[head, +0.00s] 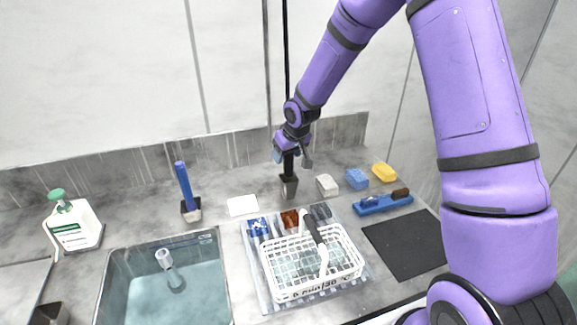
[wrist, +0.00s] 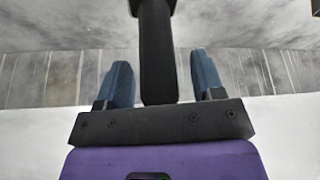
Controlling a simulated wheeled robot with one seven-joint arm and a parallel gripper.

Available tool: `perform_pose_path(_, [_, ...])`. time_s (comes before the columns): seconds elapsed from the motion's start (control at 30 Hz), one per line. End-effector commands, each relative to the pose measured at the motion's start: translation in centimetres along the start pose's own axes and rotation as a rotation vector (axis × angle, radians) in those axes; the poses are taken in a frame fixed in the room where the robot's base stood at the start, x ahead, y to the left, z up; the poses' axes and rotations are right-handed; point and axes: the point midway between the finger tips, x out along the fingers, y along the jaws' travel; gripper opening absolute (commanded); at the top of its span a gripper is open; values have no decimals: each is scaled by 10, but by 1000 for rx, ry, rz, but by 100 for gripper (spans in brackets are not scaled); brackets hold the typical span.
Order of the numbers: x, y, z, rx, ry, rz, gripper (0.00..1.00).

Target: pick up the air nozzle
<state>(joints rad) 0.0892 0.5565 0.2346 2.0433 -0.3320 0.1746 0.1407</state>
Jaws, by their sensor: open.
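A black upright handle, which I take to be the air nozzle (head: 288,166), stands in a small grey metal holder (head: 289,188) at the back of the counter. A dark hose (head: 286,50) runs down the wall above it. My gripper (head: 290,156) is at the handle's upper part, pointing down. In the wrist view, my gripper (wrist: 161,75) is open, its two blue fingers on either side of a black shaft (wrist: 157,50). Gaps show between shaft and fingers. The nozzle's lower end is hidden in the holder.
A blue-handled tool (head: 184,183) stands in another holder to the left. A white wire basket (head: 311,270), a sink (head: 214,260) and a white bottle (head: 75,226) are in front. Small blocks, a blue brush (head: 383,203) and a dark mat (head: 405,245) lie right.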

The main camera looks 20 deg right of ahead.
Motion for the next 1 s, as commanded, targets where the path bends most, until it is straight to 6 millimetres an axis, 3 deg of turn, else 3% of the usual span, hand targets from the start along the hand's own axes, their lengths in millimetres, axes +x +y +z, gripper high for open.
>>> perform_pose_path(0.03, [0,0,0,0,0,0,62])
perform_pose_path(0.27, [0,0,0,0,0,0,9])
perform_pose_path(0.67, [-10,0,-5,1,3,0,8])
perform_pose_path(1.0, [-67,1,-28,2,5,2,8])
